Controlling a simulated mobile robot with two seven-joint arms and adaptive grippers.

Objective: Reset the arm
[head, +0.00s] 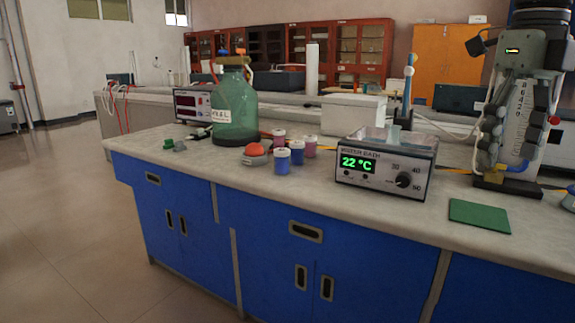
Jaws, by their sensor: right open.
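My right gripper (507,160) hangs at the right side of the head view, pointing down, with its black wrist mount at the top edge. It is open. I see nothing held between its fingers. It appears over or in front of the grey worktop, to the right of the water bath (388,165); its exact height above the top is hard to tell. My left gripper is not in view.
The bench also carries a green glass bottle (236,105), an orange-domed piece (256,149), several small coloured jars (283,162) and a green mat (479,216). A white box (353,114) stands behind. Floor at left is clear.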

